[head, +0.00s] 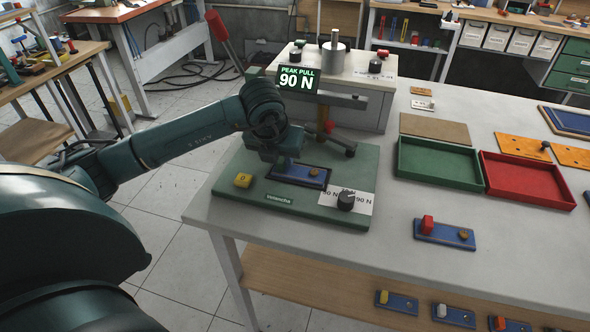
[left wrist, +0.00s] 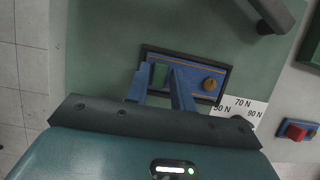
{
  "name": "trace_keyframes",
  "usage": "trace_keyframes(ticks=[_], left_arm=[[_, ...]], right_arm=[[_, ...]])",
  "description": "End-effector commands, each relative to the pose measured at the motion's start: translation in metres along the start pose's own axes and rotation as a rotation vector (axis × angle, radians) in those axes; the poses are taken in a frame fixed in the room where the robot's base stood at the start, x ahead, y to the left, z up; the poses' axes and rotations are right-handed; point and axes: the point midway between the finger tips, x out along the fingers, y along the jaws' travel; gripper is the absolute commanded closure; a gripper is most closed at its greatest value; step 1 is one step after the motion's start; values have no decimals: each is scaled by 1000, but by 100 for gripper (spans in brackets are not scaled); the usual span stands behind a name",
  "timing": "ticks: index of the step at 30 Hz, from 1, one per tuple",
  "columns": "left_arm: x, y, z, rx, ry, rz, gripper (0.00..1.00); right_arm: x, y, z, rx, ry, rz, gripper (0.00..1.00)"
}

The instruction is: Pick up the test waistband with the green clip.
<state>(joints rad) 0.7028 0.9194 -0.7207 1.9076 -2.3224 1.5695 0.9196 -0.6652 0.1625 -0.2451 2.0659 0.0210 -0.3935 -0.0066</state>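The test waistband is a blue strip (left wrist: 216,71) with a green clip (left wrist: 158,75) and an orange-brown button, lying in a dark-framed recess of the green tester base. It also shows in the head view (head: 312,174), where my arm hides the clip. My left gripper (left wrist: 160,80) points down over it, with one blue finger on each side of the green clip. I cannot tell whether the fingers touch the clip. My right gripper is in neither view.
The tester has a display (head: 298,79) reading PEAK PULL 90 N, a yellow button (head: 243,180) and a black dial (head: 346,200). A green tray (head: 440,188) and red tray (head: 527,203) stand to the right. A blue strip with a red clip (head: 444,234) lies near the front edge.

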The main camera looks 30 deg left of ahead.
Motion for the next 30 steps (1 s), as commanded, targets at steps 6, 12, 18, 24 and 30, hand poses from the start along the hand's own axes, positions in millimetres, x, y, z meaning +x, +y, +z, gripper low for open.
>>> trace_keyframes(ticks=[6, 12, 18, 24, 30], left_arm=[[0, 0, 0, 0, 0, 0, 94], [0, 0, 0, 0, -1, 0, 100], [-2, 0, 1, 0, -1, 0, 100], [-26, 0, 12, 0, -6, -2, 100], [-64, -1, 28, 1, -5, -1, 100]], right_arm=[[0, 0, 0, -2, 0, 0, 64], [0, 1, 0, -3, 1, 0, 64], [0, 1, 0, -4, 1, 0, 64], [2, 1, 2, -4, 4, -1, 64], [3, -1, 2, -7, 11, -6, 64]])
